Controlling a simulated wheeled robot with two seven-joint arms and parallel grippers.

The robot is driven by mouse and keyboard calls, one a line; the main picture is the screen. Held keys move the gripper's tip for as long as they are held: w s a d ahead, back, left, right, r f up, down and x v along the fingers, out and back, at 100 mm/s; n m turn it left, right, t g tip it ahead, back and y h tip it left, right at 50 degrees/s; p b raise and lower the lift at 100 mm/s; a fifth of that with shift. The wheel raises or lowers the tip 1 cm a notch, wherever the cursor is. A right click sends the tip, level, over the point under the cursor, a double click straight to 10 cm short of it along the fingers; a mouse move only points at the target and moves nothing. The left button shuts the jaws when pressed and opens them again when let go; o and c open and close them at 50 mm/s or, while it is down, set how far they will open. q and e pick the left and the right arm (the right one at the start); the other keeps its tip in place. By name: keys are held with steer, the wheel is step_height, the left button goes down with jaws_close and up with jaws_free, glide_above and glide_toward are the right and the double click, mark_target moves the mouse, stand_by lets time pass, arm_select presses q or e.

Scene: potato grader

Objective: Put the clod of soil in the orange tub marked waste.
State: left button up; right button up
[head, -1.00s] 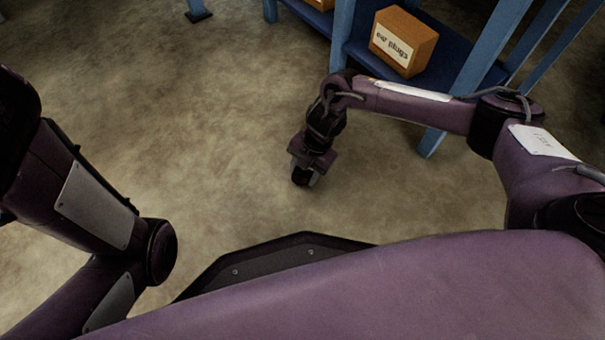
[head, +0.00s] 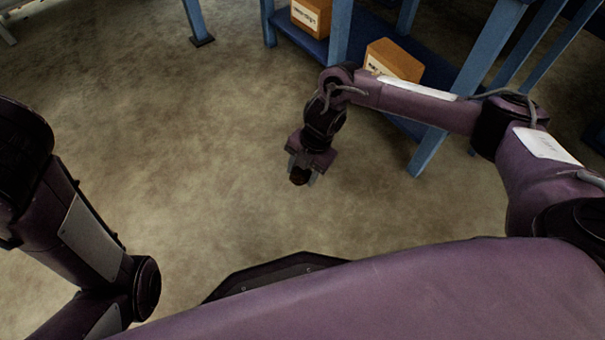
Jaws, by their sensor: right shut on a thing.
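My right gripper (head: 302,178) points down over bare floor, in the middle of the head view. It is shut on a small dark brown lump, the clod of soil (head: 299,176), which shows between the fingertips. The clod is small here and partly hidden by the gripper. My left arm comes in at the left edge, but its gripper is out of view. The orange tub marked waste is not in view.
A blue frame with a low shelf (head: 299,36) stands at the upper right. Two orange-brown labelled boxes, one at the back (head: 311,17) and one nearer (head: 394,58), sit on it. A blue leg (head: 427,150) stands right of my right gripper. The floor (head: 170,120) at left is clear.

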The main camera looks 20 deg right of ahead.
mark_target(302, 172)
step_height(302, 172, up, 8)
steer(key=p, duration=0.3)
steer(key=shift+f, duration=0.2)
steer(key=shift+r+p, duration=0.4)
steer(key=shift+r, duration=0.05)
steer(key=shift+s, duration=0.1)
